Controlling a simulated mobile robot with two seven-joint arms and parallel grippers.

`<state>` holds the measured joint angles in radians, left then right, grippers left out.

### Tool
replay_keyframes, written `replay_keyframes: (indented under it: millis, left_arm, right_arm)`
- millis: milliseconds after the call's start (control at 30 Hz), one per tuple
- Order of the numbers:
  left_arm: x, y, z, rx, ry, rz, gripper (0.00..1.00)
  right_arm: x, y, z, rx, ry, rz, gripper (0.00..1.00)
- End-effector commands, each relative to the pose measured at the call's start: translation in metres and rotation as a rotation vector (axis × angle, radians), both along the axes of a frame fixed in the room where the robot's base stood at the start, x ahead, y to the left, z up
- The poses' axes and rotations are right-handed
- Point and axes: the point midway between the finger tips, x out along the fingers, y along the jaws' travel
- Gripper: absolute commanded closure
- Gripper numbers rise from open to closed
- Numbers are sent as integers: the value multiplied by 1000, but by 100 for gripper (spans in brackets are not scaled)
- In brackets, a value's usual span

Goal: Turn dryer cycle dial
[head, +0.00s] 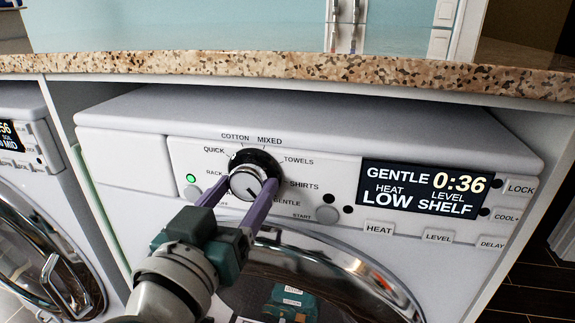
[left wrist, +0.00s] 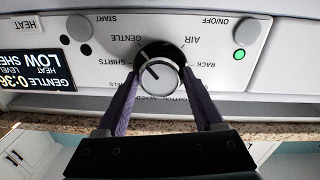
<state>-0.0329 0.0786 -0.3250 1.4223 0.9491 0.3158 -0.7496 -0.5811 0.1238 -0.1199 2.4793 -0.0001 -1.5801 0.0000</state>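The dryer's cycle dial (head: 247,183) is a silver knob on a black ring on the white control panel, with cycle names around it. Its mark points toward GENTLE at lower right in the head view. The dial also shows in the left wrist view (left wrist: 160,76), upside down. The display (head: 422,188) reads GENTLE, 0:36, HEAT LOW, LEVEL SHELF. My left gripper (head: 250,184) has its two purple fingers apart, one on each side of the dial, with thin dark gaps beside the silver knob. Light contact cannot be ruled out. My right gripper is not in view.
A granite counter (head: 300,66) runs just above the dryer. A lit green button (head: 191,179) is left of the dial; START (head: 327,214) and the HEAT button (head: 379,228) are right of it. The round door (head: 350,270) is below. Another machine (head: 30,200) stands at left.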

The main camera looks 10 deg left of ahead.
Motion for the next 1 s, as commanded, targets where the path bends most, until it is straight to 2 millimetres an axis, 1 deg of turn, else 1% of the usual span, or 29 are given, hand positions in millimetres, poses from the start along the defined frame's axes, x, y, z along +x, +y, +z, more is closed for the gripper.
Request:
replay_keyframes:
  millis: [33, 67, 500, 767, 1000]
  left_arm:
    - [0, 0, 0, 0, 0, 0, 38]
    - [0, 0, 0, 0, 0, 0, 41]
    - [0, 0, 0, 1, 0, 0, 91]
    - [0, 0, 0, -26, 1, 0, 91]
    - [0, 0, -1, -150, 5, 0, 91]
  right_arm:
    - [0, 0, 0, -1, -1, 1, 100]
    - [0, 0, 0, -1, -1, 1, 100]
    - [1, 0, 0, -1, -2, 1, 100]
    - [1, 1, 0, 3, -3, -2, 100]
    - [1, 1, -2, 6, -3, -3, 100]
